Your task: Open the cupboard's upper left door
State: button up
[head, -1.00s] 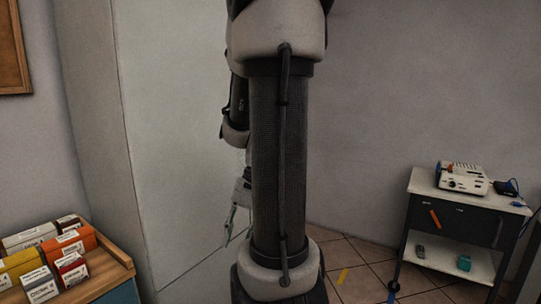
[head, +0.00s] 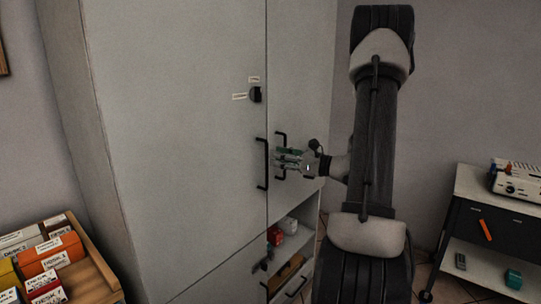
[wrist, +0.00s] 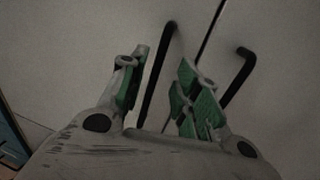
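The cupboard's upper left door (head: 190,130) is a tall grey panel and stands shut against the upper right door (head: 300,75). Its black bar handle (head: 262,164) is upright near the seam; it also shows in the wrist view (wrist: 155,80). My gripper (head: 275,158) is at handle height and reaches in from the right. In the wrist view my gripper (wrist: 164,58) is open, its green-padded fingers apart with the left handle's bar between them in the picture. I cannot tell whether they touch it. The right door's handle (wrist: 240,70) lies just right of the fingers.
A black knob (head: 256,94) with small labels sits on the left door above the handle. Below the right door is an open shelf with red and white items (head: 283,231). A wooden box shelf (head: 95,275) stands at lower left, a trolley (head: 485,190) at right.

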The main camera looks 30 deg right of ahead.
jog(key=x, duration=0.5)
jog(key=shift+a, duration=0.1)
grip_shut()
